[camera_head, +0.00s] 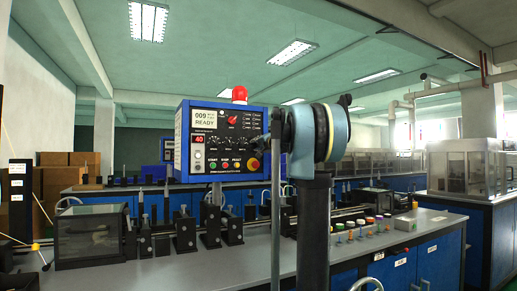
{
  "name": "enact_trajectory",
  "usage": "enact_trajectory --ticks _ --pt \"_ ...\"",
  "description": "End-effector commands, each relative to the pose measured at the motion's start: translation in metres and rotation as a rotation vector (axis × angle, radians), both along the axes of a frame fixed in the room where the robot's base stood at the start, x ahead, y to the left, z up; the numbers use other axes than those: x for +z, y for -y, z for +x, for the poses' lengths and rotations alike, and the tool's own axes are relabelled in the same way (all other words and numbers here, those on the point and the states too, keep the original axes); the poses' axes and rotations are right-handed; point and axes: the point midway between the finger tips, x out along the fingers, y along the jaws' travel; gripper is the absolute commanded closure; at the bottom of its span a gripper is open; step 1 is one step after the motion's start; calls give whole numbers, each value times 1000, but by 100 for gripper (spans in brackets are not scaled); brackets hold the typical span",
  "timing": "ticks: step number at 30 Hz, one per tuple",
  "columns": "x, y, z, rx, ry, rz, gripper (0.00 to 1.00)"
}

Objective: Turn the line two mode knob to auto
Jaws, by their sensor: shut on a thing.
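A blue control box (184,112) with a black front panel stands above the bench at the picture's middle. The labels are too small to read, so I cannot tell which knob is the line two mode knob. My arm stands in front of the panel's right edge and hides what is behind it. I cannot make out my gripper's fingers.
A grey bench (410,232) carries black fixtures (186,232), a clear-sided enclosure (92,236) at left, and several coloured buttons (365,222) at right. A red beacon (239,94) tops the control box. Cardboard boxes (54,183) stand at the far left.

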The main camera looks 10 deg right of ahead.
Motion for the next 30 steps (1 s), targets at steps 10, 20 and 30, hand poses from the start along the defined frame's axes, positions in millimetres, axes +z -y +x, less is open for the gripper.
enact_trajectory --ticks 10,20,30 --pt "0 1 0 -1 0 0 62" --pt "0 6 -18 -1 0 0 62" --pt "-1 25 -70 -3 -1 0 62"
